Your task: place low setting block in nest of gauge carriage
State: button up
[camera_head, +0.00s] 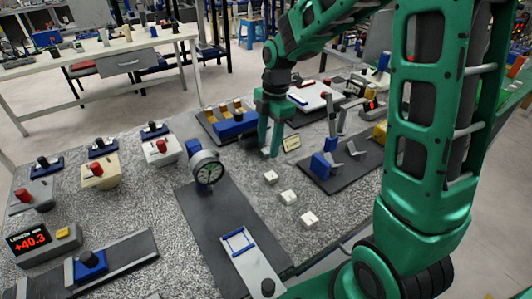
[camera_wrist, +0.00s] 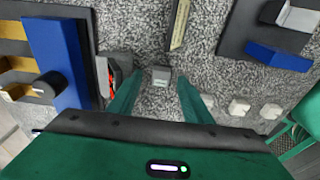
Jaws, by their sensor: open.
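My gripper (camera_head: 270,148) is open above the speckled bench top, fingers pointing down. In the wrist view, a small grey block (camera_wrist: 160,78) lies between and beyond the spread fingertips (camera_wrist: 158,96), apart from them; in the head view my gripper seems to hide it. Three small white blocks stand in a row in the head view: a near one (camera_head: 309,219), a middle one (camera_head: 288,197) and a far one (camera_head: 270,177). I cannot tell which block is the low one. A light grey carriage (camera_head: 252,268) with an empty blue-framed nest (camera_head: 238,243) sits on a dark base below a dial gauge (camera_head: 207,170).
A label card (camera_head: 292,142) lies right of my gripper. A compartment tray (camera_head: 212,125) with a blue bar (camera_head: 236,124) is left of it. A dark fixture plate with blue parts (camera_head: 322,165) stands at right. Red-knobbed boxes (camera_head: 98,170) and a digital display (camera_head: 30,241) are at left.

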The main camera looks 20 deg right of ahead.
jog(key=shift+f, duration=0.8)
jog(key=shift+c, duration=0.3)
jog(key=c, duration=1)
grip_shut()
jog(key=shift+r, duration=0.15)
